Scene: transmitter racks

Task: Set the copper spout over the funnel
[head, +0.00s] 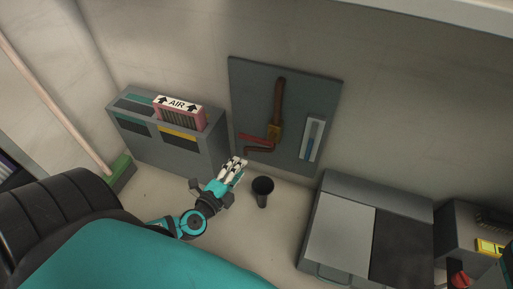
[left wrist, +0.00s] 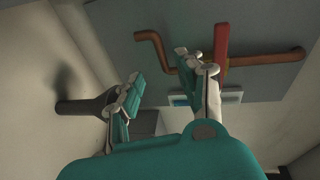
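The copper spout (head: 259,151) is a bent pipe low on the grey wall panel, below a brass fitting; its end points left. It also shows in the left wrist view (left wrist: 151,50), beside a red lever (left wrist: 221,42). The dark funnel (head: 262,187) stands below the panel, right of my left gripper (head: 238,166). In the left wrist view the funnel (left wrist: 78,107) lies left of the fingers, apart from the spout. My left gripper (left wrist: 160,78) is open and empty, with its fingers spread just short of the spout.
A grey cabinet (head: 175,150) with a pink AIR filter (head: 180,113) stands left. A blue-and-white gauge (head: 313,140) is on the panel, right of the spout. A large grey unit (head: 338,235) stands right of the funnel. A broom (head: 122,172) leans at the left.

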